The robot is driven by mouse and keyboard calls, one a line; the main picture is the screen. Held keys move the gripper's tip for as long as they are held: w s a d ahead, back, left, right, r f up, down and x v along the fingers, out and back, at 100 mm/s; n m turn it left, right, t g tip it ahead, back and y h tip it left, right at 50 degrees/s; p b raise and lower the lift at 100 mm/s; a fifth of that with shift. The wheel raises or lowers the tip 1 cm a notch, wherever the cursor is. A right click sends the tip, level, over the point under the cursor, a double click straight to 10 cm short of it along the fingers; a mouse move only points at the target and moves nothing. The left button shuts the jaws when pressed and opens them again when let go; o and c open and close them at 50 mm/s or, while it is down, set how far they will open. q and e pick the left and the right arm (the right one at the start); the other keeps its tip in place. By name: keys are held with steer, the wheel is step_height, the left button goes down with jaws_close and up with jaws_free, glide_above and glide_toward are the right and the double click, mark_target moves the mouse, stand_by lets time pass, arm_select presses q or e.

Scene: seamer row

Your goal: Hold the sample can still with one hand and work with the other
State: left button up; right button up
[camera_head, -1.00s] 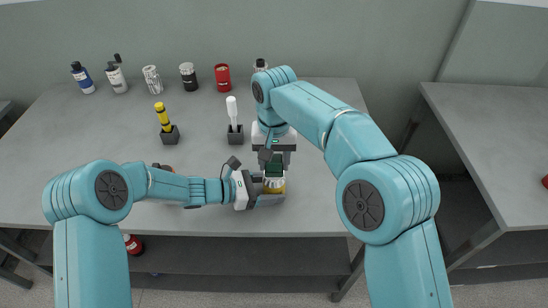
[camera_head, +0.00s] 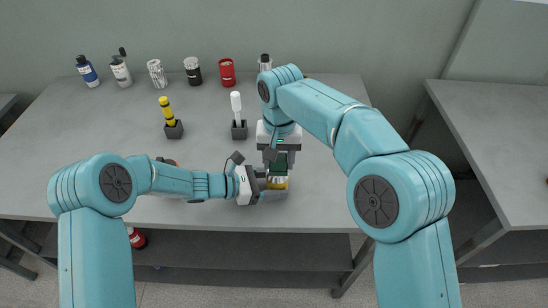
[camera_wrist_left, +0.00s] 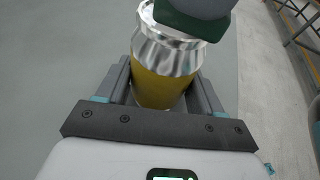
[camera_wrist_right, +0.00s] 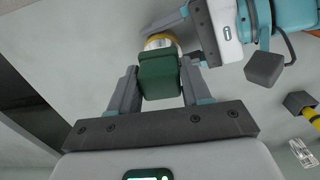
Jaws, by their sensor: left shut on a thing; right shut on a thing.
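The sample can (camera_head: 277,184) is yellow with a bare silver upper part, near the table's front edge. It shows closely in the left wrist view (camera_wrist_left: 160,85). My left gripper (camera_head: 266,188) is shut around its body from the left. My right gripper (camera_head: 279,155) is above the can, shut on a dark green block-like piece (camera_wrist_right: 158,80). The green piece is at the can's top in the left wrist view (camera_wrist_left: 190,25); whether it touches the rim I cannot tell. The can's top face is hidden.
The grey table (camera_head: 110,120) bears a yellow tool (camera_head: 167,108) and a white-headed tool (camera_head: 236,102), each upright in a dark block. A blue-and-white bottle (camera_head: 88,72), a red can (camera_head: 227,72) and several other containers line the back. Mid-table left is largely clear.

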steer(key=shift+w+d, duration=0.1)
steer(key=shift+d, duration=0.6)
steer(key=shift+s+a, duration=0.2)
steer(key=shift+a, duration=1.4)
steer(key=shift+w+d, duration=0.1)
steer(key=shift+d, duration=0.5)
steer(key=shift+w+d, duration=0.1)
steer(key=shift+d, duration=0.9)
steer(key=shift+s+a+f, duration=0.1)
steer(key=shift+a, duration=0.7)
steer(key=shift+s+a+f, duration=0.1)
steer(key=shift+a, duration=0.7)
steer(key=shift+w+d+r, duration=0.1)
steer(key=shift+w+d, duration=0.05)
steer(key=shift+d, duration=1.45)
steer(key=shift+a+r, duration=0.1)
steer(key=shift+a, duration=1.5)
steer(key=shift+w+f, duration=0.2)
steer(key=shift+w, duration=0.6)
steer(key=shift+w+d+r, duration=0.1)
steer(key=shift+d, duration=1.4)
steer(key=shift+a, duration=1.55)
steer(key=shift+d, duration=1.55)
steer(key=shift+a, duration=1.55)
steer(key=shift+s+d, duration=0.5)
steer(key=shift+d, duration=0.35)
